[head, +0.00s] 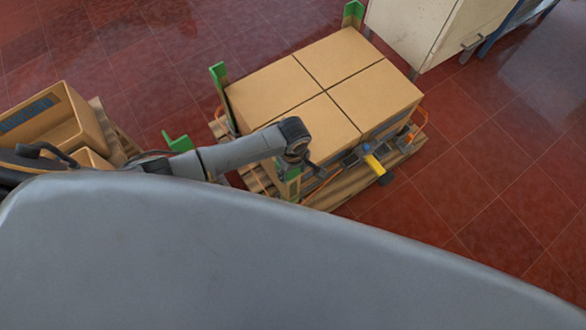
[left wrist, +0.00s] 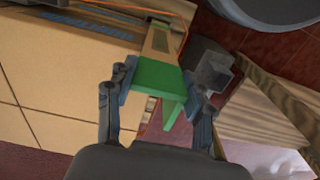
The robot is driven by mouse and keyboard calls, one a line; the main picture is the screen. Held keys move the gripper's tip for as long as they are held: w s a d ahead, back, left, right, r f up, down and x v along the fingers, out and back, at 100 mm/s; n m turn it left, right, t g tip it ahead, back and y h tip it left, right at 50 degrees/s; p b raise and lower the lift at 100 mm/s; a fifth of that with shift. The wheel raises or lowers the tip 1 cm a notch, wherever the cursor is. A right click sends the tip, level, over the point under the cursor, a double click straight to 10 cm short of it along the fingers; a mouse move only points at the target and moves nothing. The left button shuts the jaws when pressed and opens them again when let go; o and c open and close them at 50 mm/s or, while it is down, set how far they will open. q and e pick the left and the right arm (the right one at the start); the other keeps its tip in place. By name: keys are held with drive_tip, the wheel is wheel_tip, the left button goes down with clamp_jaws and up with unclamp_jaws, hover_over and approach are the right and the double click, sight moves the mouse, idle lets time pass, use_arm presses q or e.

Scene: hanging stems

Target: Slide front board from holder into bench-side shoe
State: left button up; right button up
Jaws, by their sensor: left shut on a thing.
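My left gripper (left wrist: 163,88) is shut on a green board piece (left wrist: 157,75) in the left wrist view, with one finger on each side of it. In the head view the left gripper (head: 303,168) is at the near side of the box stack, and a bit of green (head: 292,188) shows below it. A tan strip (left wrist: 158,42) runs up from the green piece along the boxes. A grey block (left wrist: 208,66) is just right of the fingers; I cannot tell whether it is a holder or a shoe. My right gripper is not in view.
Four-part cardboard box stack (head: 320,85) stands on a wooden pallet (head: 345,190) with green corner pieces (head: 218,82) and an orange strap. A yellow-black tool (head: 374,164) is at its near right side. Open boxes (head: 50,120) stand left. A cabinet (head: 435,30) is at the back; red floor is free right.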

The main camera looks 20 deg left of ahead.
use_arm(q)
drive_tip(key=shift+f, duration=0.25)
idle(0.5)
drive_tip(key=shift+f, duration=0.4)
drive_tip(key=o, duration=1.2)
drive_tip(key=shift+o, duration=0.2)
